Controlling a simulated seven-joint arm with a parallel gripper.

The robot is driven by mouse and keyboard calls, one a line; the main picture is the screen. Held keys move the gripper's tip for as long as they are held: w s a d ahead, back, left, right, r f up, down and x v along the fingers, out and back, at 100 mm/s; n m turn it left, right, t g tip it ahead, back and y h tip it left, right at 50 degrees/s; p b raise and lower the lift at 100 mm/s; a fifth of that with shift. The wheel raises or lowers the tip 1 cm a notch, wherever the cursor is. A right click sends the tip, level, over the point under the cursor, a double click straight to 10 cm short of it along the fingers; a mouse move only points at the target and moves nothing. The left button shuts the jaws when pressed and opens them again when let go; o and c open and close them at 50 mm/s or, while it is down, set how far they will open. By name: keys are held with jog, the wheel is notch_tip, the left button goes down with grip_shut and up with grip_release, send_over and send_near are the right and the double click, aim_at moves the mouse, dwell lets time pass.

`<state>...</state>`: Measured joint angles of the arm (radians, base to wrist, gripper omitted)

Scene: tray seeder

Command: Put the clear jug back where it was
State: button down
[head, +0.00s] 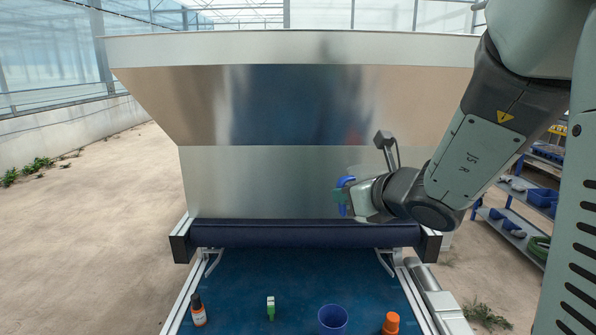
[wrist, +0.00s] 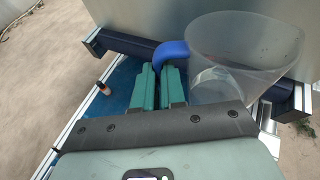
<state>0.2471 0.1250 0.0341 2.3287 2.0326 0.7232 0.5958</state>
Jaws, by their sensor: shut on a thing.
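The clear jug (wrist: 235,50) has a blue handle (wrist: 172,52) and a see-through body. In the wrist view it is to the right of my gripper (wrist: 159,76), whose green fingers are shut on the handle. In the head view my gripper (head: 340,195) is in front of the steel hopper, above the dark roller, with the blue handle (head: 346,181) at its fingertips. The jug is held up off the belt. Its body is faint in the head view and partly hidden by my wrist. I cannot tell whether anything is inside it.
A blue belt (head: 295,285) runs below. Near its front are a dark bottle (head: 198,311), a small green-and-white item (head: 270,308), a blue cup (head: 332,319) and an orange-capped item (head: 391,322). The steel hopper (head: 270,180) and dark roller (head: 300,234) stand behind.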

notch_tip(320, 180, up, 8)
jog(key=d+m+t+h, duration=0.1)
jog(key=d+m+h, duration=0.1)
jog(key=a+f+n+g+y, duration=0.2)
jog(key=a+f+n+y, duration=0.15)
jog(key=f, duration=0.55)
jog(key=a+f+n+g+y, duration=0.2)
jog(key=a+f+n+y, duration=0.15)
jog(key=f, duration=0.55)
jog(key=s+a+f+n+g+y, duration=0.4)
jog(key=s+a+f+n+g, duration=0.45)
jog(key=s+a+f, duration=0.55)
jog(key=shift+m+g, duration=0.35)
jog(key=shift+g, duration=0.2)
jog(key=shift+w+d+f, duration=0.1)
jog(key=shift+d+f, duration=0.25)
jog(key=shift+f, duration=1.55)
jog(key=shift+d+f, duration=0.4)
jog(key=shift+f, duration=1.5)
jog(key=shift+w+d+f, duration=0.1)
jog(key=shift+d+f, duration=0.25)
jog(key=shift+f, duration=1.55)
jog(key=shift+f, duration=0.1)
jog(key=c, duration=1.2)
grip_release()
